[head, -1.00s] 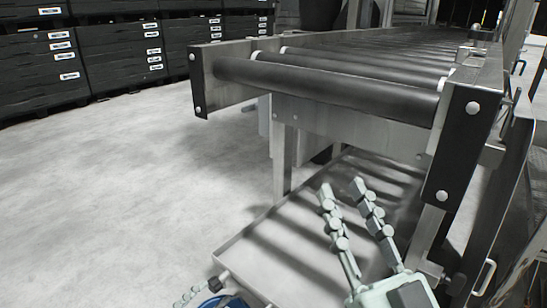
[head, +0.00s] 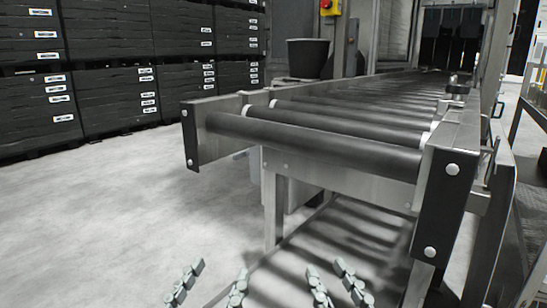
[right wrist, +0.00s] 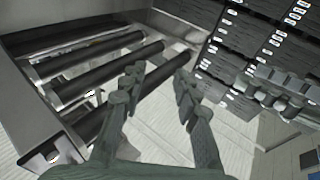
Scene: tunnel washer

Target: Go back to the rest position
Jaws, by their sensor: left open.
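My left gripper (head: 217,272) is low in the head view, with its two fingers spread and nothing between them. My right gripper (head: 328,268) is to its right at the bottom edge, over the lower part of the conveyor frame. In the right wrist view my right gripper (right wrist: 157,78) shows two fingers apart and empty, with the rollers behind. Part of my left gripper (right wrist: 285,88) shows at the right of that view. Neither gripper visibly touches anything.
A roller conveyor (head: 315,145) runs from the front to the back, its frame's end plate (head: 442,190) close on the right. Stacked dark crates (head: 110,100) line the left wall. A black bucket (head: 308,58) stands farther back. The floor (head: 110,220) at left is clear.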

